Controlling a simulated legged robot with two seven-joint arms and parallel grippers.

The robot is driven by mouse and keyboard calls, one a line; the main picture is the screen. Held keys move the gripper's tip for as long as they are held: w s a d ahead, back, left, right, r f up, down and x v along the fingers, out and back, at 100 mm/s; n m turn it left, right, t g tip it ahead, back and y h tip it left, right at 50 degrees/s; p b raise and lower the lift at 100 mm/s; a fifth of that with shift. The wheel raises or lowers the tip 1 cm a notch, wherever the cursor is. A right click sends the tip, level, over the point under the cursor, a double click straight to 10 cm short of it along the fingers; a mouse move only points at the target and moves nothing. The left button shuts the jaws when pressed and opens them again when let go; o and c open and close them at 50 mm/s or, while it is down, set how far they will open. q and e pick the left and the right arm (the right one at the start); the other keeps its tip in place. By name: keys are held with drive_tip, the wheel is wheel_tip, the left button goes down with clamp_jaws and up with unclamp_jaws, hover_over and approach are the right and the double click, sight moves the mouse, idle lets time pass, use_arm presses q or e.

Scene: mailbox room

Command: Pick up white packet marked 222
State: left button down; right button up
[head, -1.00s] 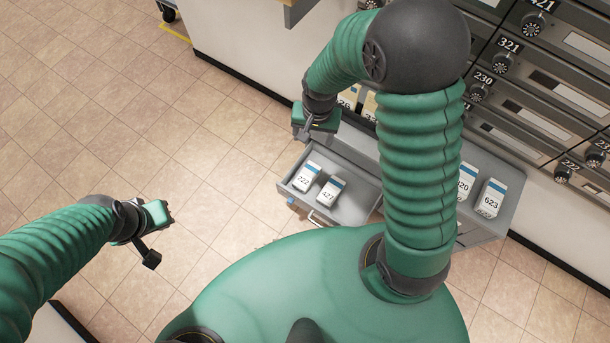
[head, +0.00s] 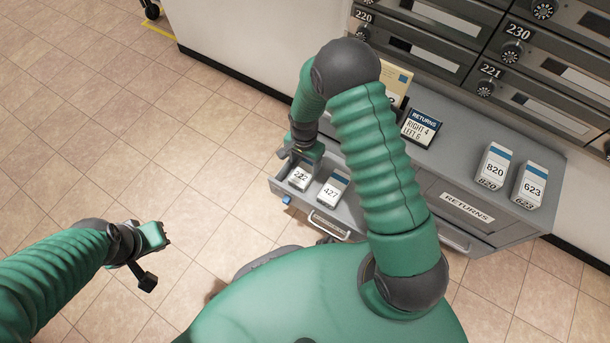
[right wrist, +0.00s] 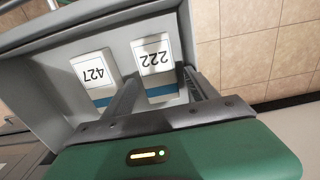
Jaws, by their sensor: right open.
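The white packet marked 222 (head: 300,178) lies in the open drawer (head: 347,216), partly hidden under my right gripper (head: 298,160) in the head view. In the right wrist view the packet (right wrist: 155,55) shows its number upside down and a blue band. My right gripper (right wrist: 160,82) is open, its two fingers reaching toward the packet on either side of its blue end. I cannot tell whether they touch it. My left gripper (head: 148,258) hangs over the floor at the left, far from the drawer; its jaw gap is unclear.
A packet marked 427 (head: 332,188) lies beside 222 in the drawer, close to one finger. Packets 820 (head: 493,166) and 623 (head: 532,186) stand on the grey cabinet top, with a returns sign (head: 421,128) behind. Mailboxes line the wall. The floor at left is clear.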

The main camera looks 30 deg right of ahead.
wheel_tip(320, 180, down, 6)
drive_tip(key=b, duration=0.4)
drive_tip(key=shift+s+r, duration=0.15)
drive_tip(key=shift+r, duration=0.3)
drive_tip(key=c, duration=1.3)
